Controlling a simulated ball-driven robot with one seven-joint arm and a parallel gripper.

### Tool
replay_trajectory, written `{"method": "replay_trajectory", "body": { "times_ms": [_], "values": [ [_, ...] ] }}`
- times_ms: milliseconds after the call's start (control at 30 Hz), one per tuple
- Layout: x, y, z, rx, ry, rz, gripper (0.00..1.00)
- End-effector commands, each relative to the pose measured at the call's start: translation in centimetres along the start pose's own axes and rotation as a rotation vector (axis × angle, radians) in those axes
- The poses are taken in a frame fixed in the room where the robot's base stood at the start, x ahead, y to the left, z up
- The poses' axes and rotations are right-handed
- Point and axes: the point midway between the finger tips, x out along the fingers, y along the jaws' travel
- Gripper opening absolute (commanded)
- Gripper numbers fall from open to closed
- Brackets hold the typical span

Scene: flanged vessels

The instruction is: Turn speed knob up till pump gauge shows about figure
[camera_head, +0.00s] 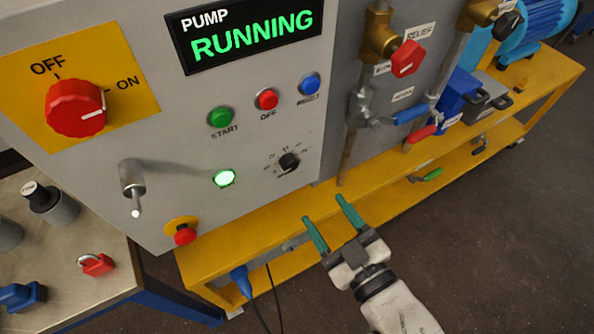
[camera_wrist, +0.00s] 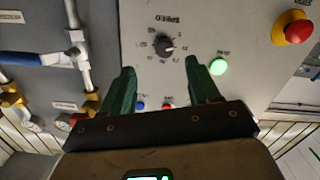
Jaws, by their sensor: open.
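The speed knob (camera_head: 289,162) is a small black dial with a pale pointer line, set on the grey control panel (camera_head: 150,190) inside a ring of printed figures. It also shows in the wrist view (camera_wrist: 164,46), beyond the fingertips and roughly between them. My gripper (camera_head: 327,221) is open and empty, its two green fingers apart, below and right of the knob in the head view and not touching it. The fingers also show in the wrist view (camera_wrist: 162,72). I cannot make out which gauge is the pump gauge.
A lit green lamp (camera_head: 225,178) is left of the knob; green, red and blue buttons (camera_head: 266,99) are above. A red emergency button (camera_head: 184,234) is lower left. Pipes with a red relief knob (camera_head: 406,58) stand right. A yellow frame (camera_head: 215,262) runs below.

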Motion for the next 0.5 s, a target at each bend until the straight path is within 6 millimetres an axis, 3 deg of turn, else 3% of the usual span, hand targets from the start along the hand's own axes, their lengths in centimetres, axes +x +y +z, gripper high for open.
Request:
{"method": "replay_trajectory", "body": {
  "times_ms": [267, 500],
  "values": [
    [1.5, -0.5, -1.4, -0.01, 0.061, -0.002, 0.61],
    [5.5, -0.4, -1.7, -0.009, 0.06, -0.001, 0.61]
  ]
}}
